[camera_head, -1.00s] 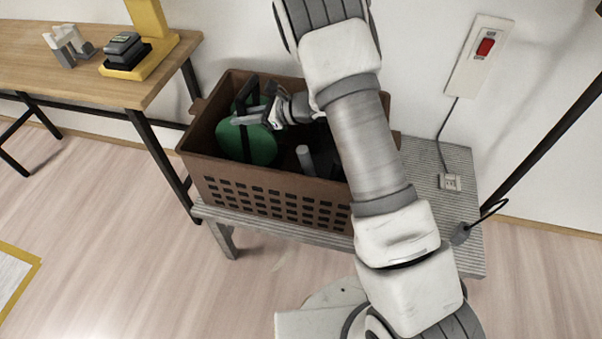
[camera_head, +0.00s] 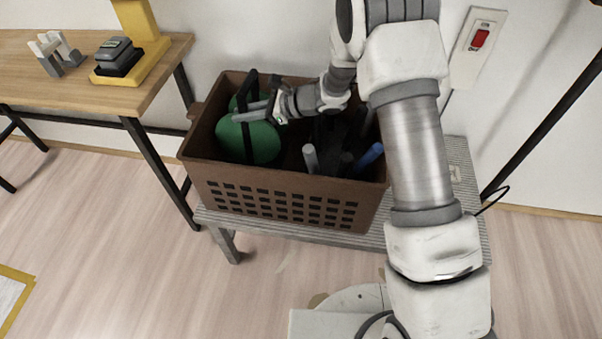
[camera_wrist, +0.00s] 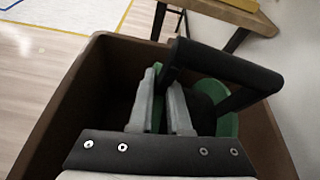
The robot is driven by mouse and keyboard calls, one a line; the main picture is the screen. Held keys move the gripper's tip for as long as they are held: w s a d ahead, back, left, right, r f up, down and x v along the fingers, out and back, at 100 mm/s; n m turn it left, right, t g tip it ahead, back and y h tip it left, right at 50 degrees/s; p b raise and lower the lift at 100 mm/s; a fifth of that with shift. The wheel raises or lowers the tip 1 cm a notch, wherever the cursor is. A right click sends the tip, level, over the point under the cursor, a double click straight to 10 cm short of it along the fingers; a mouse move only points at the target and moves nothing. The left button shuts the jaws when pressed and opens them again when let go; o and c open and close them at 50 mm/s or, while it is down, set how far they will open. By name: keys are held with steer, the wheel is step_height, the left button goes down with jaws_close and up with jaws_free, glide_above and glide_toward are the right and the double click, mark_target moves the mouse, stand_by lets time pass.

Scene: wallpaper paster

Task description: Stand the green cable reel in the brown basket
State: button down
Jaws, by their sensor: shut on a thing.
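The green cable reel (camera_head: 262,143) is inside the brown basket (camera_head: 265,203), in its left part, with its round face upright. It has a black frame and handle. My gripper (camera_head: 255,111) reaches in from the right and is shut on the reel near its upper part. In the wrist view, the fingers (camera_wrist: 161,105) close on a green edge of the reel (camera_wrist: 228,124), beside the black handle (camera_wrist: 228,68). The basket wall (camera_wrist: 62,105) surrounds them. The reel's bottom is hidden by the basket's front wall, so I cannot tell whether it touches the floor.
Grey-handled (camera_head: 310,158) and blue-handled (camera_head: 369,154) tools stand in the basket's right part. The basket rests on a grey ribbed bench (camera_head: 222,219). A wooden table (camera_head: 60,90) with a yellow-based device (camera_head: 135,62) is at left. A red wall switch (camera_head: 480,38) is at right.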

mark_target(278, 136)
steer(key=shift+r, duration=0.2)
steer(key=shift+f, duration=0.4)
step_height(278, 136, down, 9)
steer(key=b, duration=0.2)
steer(key=shift+w+f+b, duration=0.1)
steer(key=shift+b, duration=0.2)
steer(key=c, duration=1.3)
jaws_free()
steer(key=shift+f, duration=0.15)
steer(key=o, duration=0.4)
steer(key=p+v, duration=0.2)
steer(key=v, duration=1)
